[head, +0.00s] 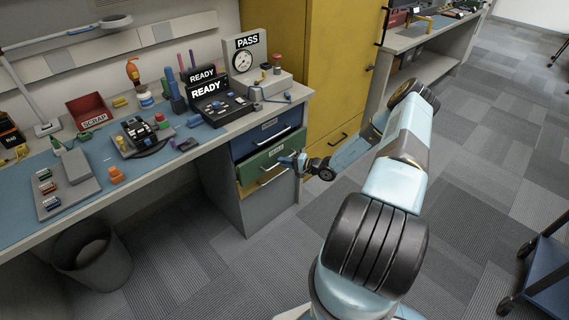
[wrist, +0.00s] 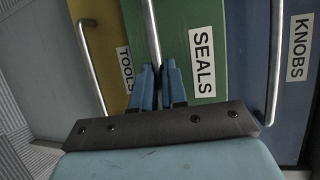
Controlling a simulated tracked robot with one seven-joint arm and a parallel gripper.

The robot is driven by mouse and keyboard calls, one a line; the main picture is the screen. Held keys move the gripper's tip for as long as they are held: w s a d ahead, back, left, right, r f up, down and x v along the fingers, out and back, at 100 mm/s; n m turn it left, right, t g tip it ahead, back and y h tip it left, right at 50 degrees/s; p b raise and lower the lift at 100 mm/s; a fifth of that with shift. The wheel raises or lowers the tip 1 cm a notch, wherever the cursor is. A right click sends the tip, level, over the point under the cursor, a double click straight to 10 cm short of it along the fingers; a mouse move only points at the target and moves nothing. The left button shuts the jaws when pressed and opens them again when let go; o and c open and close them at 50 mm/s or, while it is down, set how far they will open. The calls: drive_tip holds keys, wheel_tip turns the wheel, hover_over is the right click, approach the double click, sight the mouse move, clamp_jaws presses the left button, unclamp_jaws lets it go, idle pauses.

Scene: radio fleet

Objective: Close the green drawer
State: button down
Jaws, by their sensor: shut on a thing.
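The green drawer (head: 258,164) is the middle one of a stack under the workbench. Its front, labelled SEALS, also fills the middle of the wrist view (wrist: 180,28). It seems to stand slightly out from the blue drawer above; the exact gap is hard to tell. Its bar handle (wrist: 152,35) runs up between my fingers. My gripper (head: 291,161) is at this handle, with its blue fingers (wrist: 160,88) close together and shut on the bar. The fingertips partly hide the lower end of the handle in the wrist view.
The blue KNOBS drawer (head: 268,139) is above and the yellow TOOLS drawer (head: 262,183) below, each with its own bar handle. A yellow cabinet (head: 335,70) stands just right of the stack. A dark bin (head: 95,262) is at left. Carpet in front is clear.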

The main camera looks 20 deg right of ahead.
sight(277, 158)
drive_tip(key=shift+f, duration=0.15)
drive_tip(key=shift+w+a, duration=0.25)
drive_tip(key=shift+w, duration=0.35)
drive_tip(key=shift+w+a, duration=0.3)
drive_tip(key=shift+w, duration=0.35)
drive_tip(key=shift+w+a, duration=0.25)
drive_tip(key=shift+w, duration=0.35)
drive_tip(key=c, duration=1.2)
unclamp_jaws()
drive_tip(key=v, duration=1.3)
drive_tip(key=shift+s+d, duration=0.25)
